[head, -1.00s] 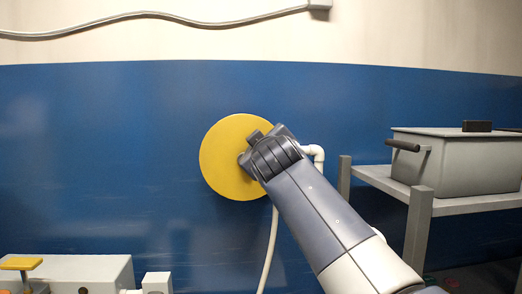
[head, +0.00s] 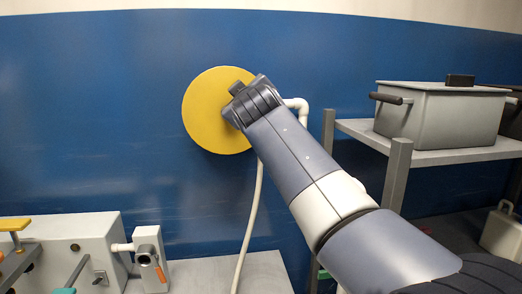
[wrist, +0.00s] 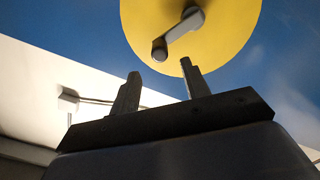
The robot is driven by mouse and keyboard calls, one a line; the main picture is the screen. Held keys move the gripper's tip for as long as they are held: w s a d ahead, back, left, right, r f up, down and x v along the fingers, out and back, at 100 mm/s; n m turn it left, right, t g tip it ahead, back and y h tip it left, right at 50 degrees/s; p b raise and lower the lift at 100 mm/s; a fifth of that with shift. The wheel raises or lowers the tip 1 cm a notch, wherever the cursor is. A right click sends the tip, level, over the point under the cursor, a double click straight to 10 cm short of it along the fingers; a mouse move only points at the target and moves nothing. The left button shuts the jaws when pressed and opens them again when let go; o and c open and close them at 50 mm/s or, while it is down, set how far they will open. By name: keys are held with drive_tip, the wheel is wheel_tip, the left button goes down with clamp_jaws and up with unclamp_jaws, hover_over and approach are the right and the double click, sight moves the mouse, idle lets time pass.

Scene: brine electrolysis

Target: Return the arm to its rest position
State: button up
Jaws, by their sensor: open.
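My arm reaches up from the lower right of the head view. My gripper (head: 238,96) is at its end, in front of the right part of a round yellow disc (head: 203,117) on the blue wall. Its fingers are mostly hidden there by my wrist. In the wrist view, the two dark fingers of my gripper (wrist: 160,68) stand apart with nothing between them. The yellow disc (wrist: 228,38) shows beyond the fingertips, with a grey crank handle (wrist: 182,33) on its face. The handle is apart from the fingers in the picture.
A grey lidded box (head: 438,115) with dark handles stands on a shelf (head: 440,157) at the right. A pale unit (head: 75,243) with a yellow-topped handle and a small valve (head: 150,258) stand at lower left. A white hose (head: 249,225) hangs below the disc.

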drive_tip(key=w+p, duration=0.1)
drive_tip(key=w, duration=0.1)
drive_tip(key=w+a+p, duration=0.1)
drive_tip(key=w, duration=0.4)
drive_tip(key=shift+w+a+p, duration=0.25)
drive_tip(key=shift+w+p, duration=0.15)
